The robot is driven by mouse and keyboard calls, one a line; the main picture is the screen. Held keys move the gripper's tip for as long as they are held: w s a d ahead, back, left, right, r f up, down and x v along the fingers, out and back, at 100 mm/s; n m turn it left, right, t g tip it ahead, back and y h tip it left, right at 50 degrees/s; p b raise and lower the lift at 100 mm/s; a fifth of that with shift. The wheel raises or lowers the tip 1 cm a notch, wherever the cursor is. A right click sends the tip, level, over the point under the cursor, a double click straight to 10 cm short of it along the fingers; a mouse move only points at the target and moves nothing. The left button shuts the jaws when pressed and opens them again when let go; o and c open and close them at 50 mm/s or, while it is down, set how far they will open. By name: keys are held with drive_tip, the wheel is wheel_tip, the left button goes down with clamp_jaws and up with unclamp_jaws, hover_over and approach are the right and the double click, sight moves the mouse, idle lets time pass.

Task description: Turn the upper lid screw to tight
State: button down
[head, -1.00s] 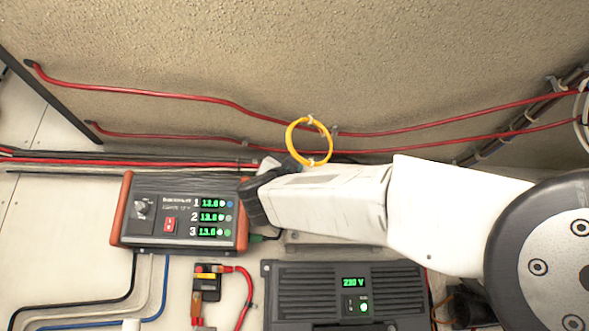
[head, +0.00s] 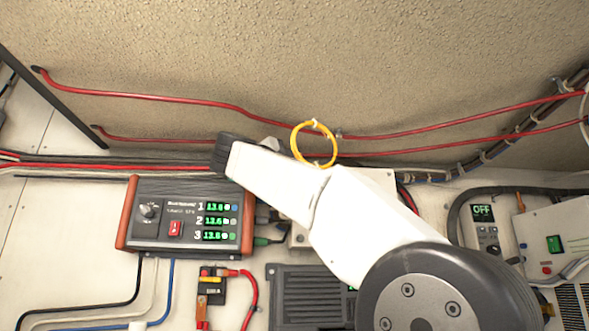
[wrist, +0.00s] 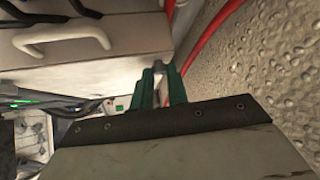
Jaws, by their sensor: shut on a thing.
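In the wrist view my gripper (wrist: 161,70) shows two green fingers close together at the near corner of a pale grey box (wrist: 120,60). The fingers are shut on a small part at the box's edge, apparently the upper lid screw. The screw is mostly hidden between the fingertips, and its turn position cannot be read. The box has a light bar handle (wrist: 62,35) on its face. In the head view the box (head: 375,180) shows partly behind my arm, and my fingers are hidden.
A red cable (wrist: 212,40) runs along the rough wall (wrist: 270,70) close right of my fingers. In the head view a yellow cable loop (head: 314,144) hangs beside my arm. A charger with green readouts (head: 185,215) is at left, an OFF panel (head: 482,212) at right.

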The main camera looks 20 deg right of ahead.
idle(0.6)
drive_tip(key=c, duration=1.4)
unclamp_jaws()
drive_tip(key=shift+d, duration=0.1)
drive_tip(key=shift+o, duration=0.2)
drive_tip(key=shift+s, duration=0.1)
drive_tip(key=v, duration=0.7)
drive_tip(key=shift+a, duration=0.4)
drive_tip(key=shift+s+r, duration=0.1)
drive_tip(key=shift+s, duration=0.05)
